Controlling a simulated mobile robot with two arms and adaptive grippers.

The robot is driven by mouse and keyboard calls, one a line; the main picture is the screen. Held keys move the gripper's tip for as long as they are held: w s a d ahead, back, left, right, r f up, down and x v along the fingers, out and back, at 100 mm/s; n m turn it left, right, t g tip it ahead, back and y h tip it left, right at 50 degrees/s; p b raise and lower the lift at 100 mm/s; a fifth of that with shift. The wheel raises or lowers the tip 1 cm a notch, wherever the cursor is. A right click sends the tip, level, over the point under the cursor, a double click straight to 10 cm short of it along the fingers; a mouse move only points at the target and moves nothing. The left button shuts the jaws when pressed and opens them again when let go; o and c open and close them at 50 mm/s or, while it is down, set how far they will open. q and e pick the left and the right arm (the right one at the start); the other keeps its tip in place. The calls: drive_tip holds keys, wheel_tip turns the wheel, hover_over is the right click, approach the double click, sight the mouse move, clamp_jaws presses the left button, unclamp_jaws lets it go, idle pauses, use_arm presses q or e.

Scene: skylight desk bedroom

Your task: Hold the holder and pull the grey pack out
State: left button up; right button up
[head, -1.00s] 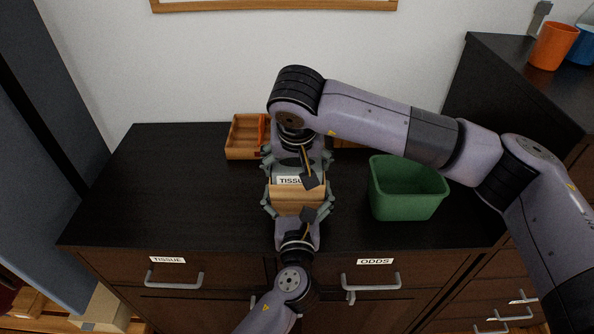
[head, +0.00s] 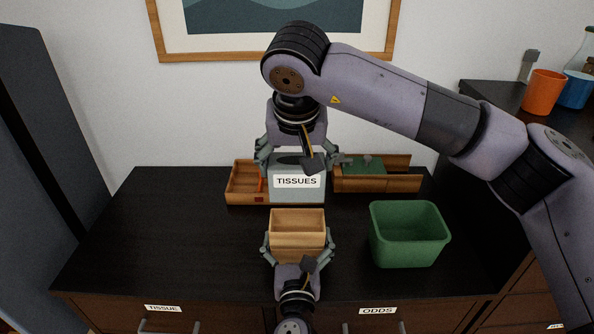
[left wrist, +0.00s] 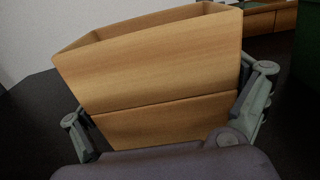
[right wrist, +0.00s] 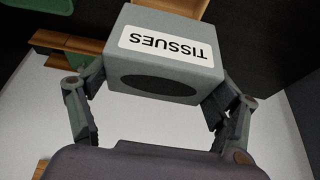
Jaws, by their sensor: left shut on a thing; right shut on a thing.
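The grey pack (head: 297,187), labelled TISSUES, is held above and behind the wooden holder (head: 298,235). My right gripper (head: 291,158) is shut on the pack's sides from above. The right wrist view shows the pack (right wrist: 170,77) between both fingers, with its dark oval opening facing the camera. The holder stands on the dark cabinet top, its upper opening empty. My left gripper (head: 299,250) is shut on the holder's sides from the front. The left wrist view also shows the holder (left wrist: 160,75) between the fingers. The pack and holder are apart.
A green bin (head: 408,238) stands right of the holder. Behind the pack are a wooden tray (head: 240,183) at left and a wooden box with a green item (head: 376,182) at right. The cabinet top's left side is clear.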

use_arm(q)
drive_tip(key=shift+f, duration=0.2)
use_arm(e)
drive_tip(key=shift+r, duration=2.55)
use_arm(q)
drive_tip(key=o, duration=0.8)
drive_tip(key=shift+o, duration=0.3)
use_arm(e)
drive_tip(key=shift+w, duration=0.1)
use_arm(q)
drive_tip(key=shift+r, duration=0.1)
